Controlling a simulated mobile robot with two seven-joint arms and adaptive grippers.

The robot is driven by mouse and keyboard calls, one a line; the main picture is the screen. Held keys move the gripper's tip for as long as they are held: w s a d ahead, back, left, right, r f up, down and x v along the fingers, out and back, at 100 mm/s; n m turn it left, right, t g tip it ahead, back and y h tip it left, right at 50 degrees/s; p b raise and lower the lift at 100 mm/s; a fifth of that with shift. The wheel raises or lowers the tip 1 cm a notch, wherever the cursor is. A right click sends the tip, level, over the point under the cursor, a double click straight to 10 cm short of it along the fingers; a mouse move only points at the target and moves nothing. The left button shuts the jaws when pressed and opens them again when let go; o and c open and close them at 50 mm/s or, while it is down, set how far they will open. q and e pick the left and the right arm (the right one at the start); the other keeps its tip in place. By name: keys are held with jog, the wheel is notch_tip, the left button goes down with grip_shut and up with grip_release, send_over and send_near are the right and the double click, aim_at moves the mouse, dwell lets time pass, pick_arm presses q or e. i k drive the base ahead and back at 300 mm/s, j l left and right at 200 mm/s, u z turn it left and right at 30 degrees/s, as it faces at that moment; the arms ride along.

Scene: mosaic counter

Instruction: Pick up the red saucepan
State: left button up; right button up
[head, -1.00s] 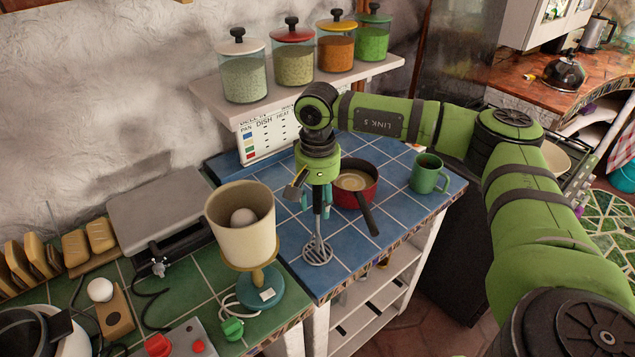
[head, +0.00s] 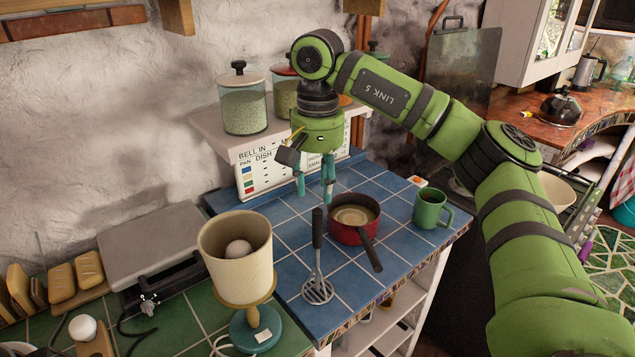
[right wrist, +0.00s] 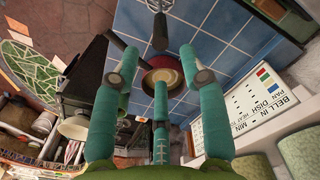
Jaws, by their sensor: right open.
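The red saucepan (head: 345,234) stands upright on the blue-tiled counter, its dark handle pointing toward the front right. My right gripper (head: 314,193) is open and empty, its teal fingers pointing down above the counter, behind and left of the pan in the head view. In the right wrist view, the saucepan (right wrist: 165,63) shows between and beyond the spread fingers (right wrist: 159,62), apart from them as far as I can tell. One finger covers part of the pan there. My left gripper is not in view.
A masher (head: 317,288) lies left of the pan and a green mug (head: 430,207) stands right of it. A lamp-like cream cup on a teal base (head: 258,330) is at front left. A shelf with jars (head: 243,100) and a sign (head: 262,178) stand behind.

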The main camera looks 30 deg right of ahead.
aim_at(352, 217)
jog(key=z, duration=1.3)
